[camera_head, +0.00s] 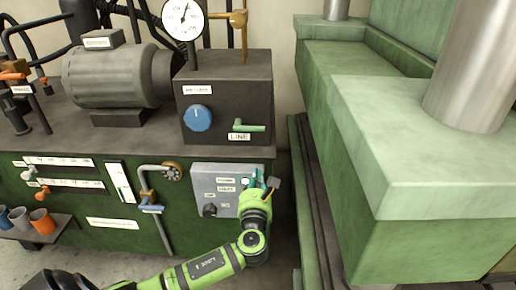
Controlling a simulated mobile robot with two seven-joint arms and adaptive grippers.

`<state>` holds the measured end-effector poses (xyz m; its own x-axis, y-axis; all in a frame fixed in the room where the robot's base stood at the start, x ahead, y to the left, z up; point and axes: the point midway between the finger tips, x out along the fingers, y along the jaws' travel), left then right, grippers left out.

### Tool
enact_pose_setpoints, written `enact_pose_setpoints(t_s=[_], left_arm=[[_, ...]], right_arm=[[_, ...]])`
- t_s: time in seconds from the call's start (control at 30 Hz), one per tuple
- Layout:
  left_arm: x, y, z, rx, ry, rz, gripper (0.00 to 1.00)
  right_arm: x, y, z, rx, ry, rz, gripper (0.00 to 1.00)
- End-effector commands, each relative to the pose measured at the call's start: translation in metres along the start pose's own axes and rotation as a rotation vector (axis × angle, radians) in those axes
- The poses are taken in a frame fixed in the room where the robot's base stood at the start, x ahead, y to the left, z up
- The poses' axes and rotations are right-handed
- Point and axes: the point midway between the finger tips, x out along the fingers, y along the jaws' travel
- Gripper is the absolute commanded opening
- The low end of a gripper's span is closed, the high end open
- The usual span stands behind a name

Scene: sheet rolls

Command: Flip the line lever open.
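The line lever (250,127) is a small pale green handle on the front of a dark grey box (225,75). It lies level, pointing right, just above a white LINE label (239,137). My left gripper (262,182) is below the lever, in front of the right side of a light grey control panel (202,182). It is apart from the lever. Its fingers are small and partly hidden by the wrist, so I cannot tell whether they are open or shut. My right gripper is not in view.
A blue knob (198,118) sits left of the lever, and a round gauge (184,19) stands above. A grey motor (112,77) is further left. A large green press block (420,150) stands close on the right. The space directly before the lever is clear.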

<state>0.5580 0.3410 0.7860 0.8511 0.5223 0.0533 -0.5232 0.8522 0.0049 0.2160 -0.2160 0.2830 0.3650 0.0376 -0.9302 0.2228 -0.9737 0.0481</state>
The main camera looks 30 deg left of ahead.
Motion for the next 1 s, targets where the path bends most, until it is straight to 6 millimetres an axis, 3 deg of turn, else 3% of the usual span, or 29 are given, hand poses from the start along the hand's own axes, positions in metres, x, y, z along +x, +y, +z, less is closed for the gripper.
enact_pose_setpoints(t_s=[0.37, 0.83, 0.9, 1.0], left_arm=[[0.01, 0.0, 0.0, -0.003, 0.001, 0.001, 0.0], [0.103, 0.001, -0.002, -0.004, 0.002, 0.003, 0.0], [0.105, 0.0, 0.016, -0.007, 0.001, -0.001, 0.0], [0.107, 0.0, 0.027, -0.006, 0.003, 0.0, 0.0]], right_arm=[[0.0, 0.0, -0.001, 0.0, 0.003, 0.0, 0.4], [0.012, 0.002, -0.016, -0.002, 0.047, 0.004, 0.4], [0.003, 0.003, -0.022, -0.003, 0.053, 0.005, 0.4], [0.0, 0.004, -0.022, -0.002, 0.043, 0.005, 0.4]])
